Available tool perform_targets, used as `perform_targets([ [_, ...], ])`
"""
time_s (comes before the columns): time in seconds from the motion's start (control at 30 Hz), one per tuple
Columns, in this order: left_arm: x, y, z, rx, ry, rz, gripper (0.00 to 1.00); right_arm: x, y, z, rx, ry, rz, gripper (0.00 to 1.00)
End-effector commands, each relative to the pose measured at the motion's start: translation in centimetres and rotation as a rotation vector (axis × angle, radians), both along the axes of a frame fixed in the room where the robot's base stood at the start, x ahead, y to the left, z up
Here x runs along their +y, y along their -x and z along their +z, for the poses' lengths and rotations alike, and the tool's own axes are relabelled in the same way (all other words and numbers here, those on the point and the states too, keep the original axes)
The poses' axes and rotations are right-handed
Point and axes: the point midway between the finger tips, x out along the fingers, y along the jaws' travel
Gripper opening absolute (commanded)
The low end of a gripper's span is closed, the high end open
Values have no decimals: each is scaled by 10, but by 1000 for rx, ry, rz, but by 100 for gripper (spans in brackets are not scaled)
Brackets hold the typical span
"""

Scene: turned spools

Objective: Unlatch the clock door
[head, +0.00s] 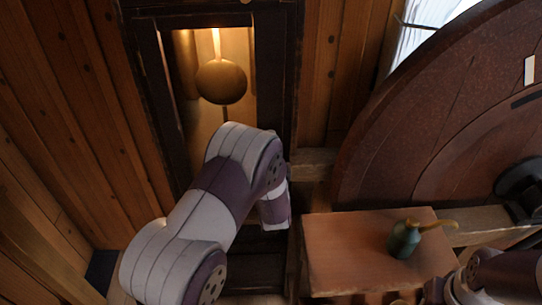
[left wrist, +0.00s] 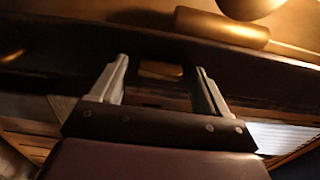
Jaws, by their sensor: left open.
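The clock door (head: 272,80) is a dark wooden frame around a lit opening in the tall clock case. A round brass pendulum bob (head: 221,82) hangs behind it. The door looks shut, though my left arm covers its lower part. In the left wrist view the dark door frame (left wrist: 60,62) runs across, with the bob (left wrist: 250,8) above. My left gripper (left wrist: 163,66) is open, its fingers pointing at the frame. A small brass-coloured piece (left wrist: 160,70), perhaps the latch, shows between the fingers, apart from both. The head view hides this gripper behind my arm. My right gripper is not visible.
A small wooden table (head: 345,250) stands right of the clock, carrying a green oil can (head: 404,239) with a brass spout. A large round reddish-brown wheel (head: 425,120) fills the right side. Plank walls (head: 60,100) close in the left.

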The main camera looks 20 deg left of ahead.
Motion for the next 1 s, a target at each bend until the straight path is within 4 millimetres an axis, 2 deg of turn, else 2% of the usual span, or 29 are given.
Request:
perform_targets([
  [0.17,-13,25,-3,0,-1,-3,77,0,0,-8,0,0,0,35],
  [0.4,-41,81,-3,1,0,-6,77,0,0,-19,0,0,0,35],
  [0.53,-51,102,-2,2,-1,-4,77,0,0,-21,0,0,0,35],
  [0.7,-55,112,-1,1,0,-1,77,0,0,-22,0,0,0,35],
  [1.0,-55,112,-1,1,0,-1,77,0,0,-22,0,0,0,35],
])
